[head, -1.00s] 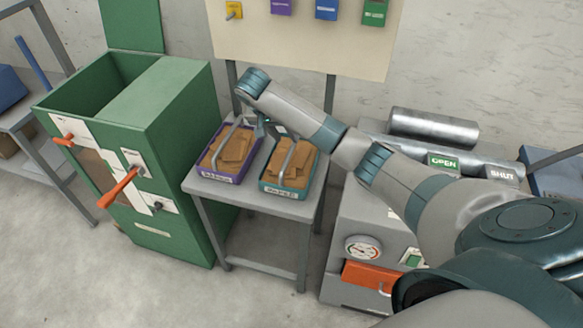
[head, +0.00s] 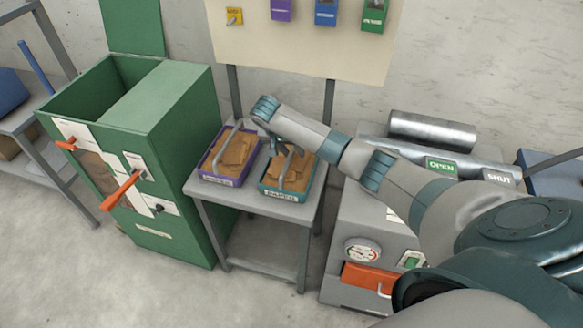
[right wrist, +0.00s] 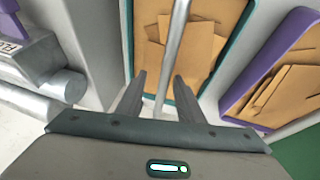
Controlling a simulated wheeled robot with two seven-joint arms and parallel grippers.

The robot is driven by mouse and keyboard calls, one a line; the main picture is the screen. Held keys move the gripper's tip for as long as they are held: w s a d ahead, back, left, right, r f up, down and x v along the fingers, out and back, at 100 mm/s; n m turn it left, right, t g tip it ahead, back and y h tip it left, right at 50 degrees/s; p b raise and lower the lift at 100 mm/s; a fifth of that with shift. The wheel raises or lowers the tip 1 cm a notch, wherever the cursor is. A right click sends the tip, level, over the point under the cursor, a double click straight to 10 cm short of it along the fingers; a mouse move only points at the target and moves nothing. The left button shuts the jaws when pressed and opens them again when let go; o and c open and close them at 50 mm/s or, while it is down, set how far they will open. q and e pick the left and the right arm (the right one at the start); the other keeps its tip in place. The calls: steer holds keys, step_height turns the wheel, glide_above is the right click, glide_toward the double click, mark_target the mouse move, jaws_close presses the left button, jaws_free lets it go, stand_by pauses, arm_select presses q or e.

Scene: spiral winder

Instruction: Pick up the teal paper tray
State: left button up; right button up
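The teal paper tray (head: 287,195) sits on the small grey table, to the right of the purple tray. It holds brown paper pieces and has a grey bar handle (head: 288,168) arching over it. My right gripper (head: 285,150) is above the back part of the teal tray. In the right wrist view my right gripper (right wrist: 160,80) is open, with the tray's handle (right wrist: 172,50) between its two fingers; contact cannot be told. The teal tray's rim (right wrist: 232,45) shows behind them. My left gripper is not in view.
The purple tray (head: 221,181) with brown pieces stands close on the left on the grey table (head: 232,200). A green cabinet (head: 180,130) with orange handles is left of the table. A grey machine (head: 345,225) with a gauge and metal cylinders stands on the right.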

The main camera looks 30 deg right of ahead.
mark_target(295, 169)
steer(key=shift+w+d+f+p, duration=0.1)
steer(key=shift+d+f+p, duration=0.05)
steer(key=shift+f+p, duration=0.2)
steer(key=x, duration=0.3)
steer(key=shift+w+p, duration=0.15)
steer(key=shift+p, duration=0.25)
steer(key=shift+d+f, duration=0.1)
steer(key=shift+f, duration=0.55)
steer(key=shift+w+r, duration=0.1)
jaws_close()
